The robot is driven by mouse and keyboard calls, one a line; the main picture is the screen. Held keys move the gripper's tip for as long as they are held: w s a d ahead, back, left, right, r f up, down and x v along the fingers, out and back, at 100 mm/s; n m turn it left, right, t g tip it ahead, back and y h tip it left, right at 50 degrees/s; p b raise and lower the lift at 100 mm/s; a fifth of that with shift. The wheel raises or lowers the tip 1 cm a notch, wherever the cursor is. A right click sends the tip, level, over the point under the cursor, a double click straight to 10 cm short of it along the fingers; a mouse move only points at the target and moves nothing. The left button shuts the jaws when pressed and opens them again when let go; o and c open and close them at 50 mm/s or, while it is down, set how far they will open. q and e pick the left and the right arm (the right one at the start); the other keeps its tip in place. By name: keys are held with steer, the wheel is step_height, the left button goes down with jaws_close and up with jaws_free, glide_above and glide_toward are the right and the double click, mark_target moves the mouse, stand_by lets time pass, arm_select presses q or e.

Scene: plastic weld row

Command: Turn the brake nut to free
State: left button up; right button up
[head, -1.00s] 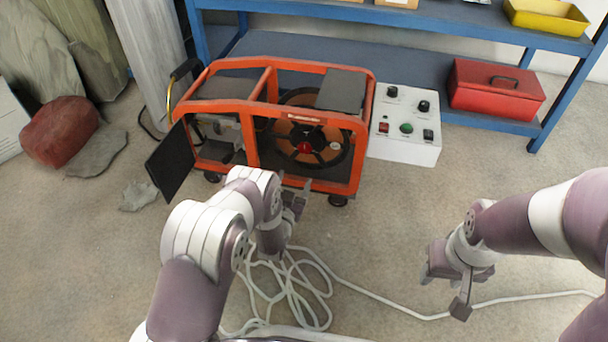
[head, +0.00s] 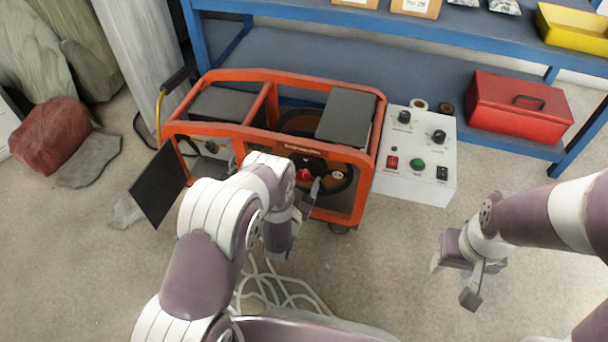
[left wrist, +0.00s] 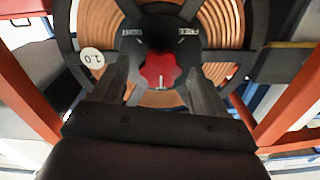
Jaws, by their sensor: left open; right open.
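The brake nut is a red lobed knob, seen in the left wrist view (left wrist: 160,69) at the middle of a dark hub and partly in the head view (head: 303,174). Small white lettering is on the hub above it, hard to read. A white mark shows at the knob's lower edge in the left wrist view. My left gripper (left wrist: 158,78) is open, with one finger on each side of the knob; whether they touch it I cannot tell. My right gripper (head: 455,281) is open and empty, above the floor at the right.
The reel with copper-coloured coil (left wrist: 100,22) sits inside an orange frame (head: 228,130). A white control box (head: 415,165) stands right of it. Behind is a blue shelf (head: 300,45) with a red toolbox (head: 520,105). White cable (head: 262,288) lies on the floor.

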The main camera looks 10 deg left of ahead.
arm_select(q)
steer(key=c, duration=1)
steer(key=shift+c, duration=0.2)
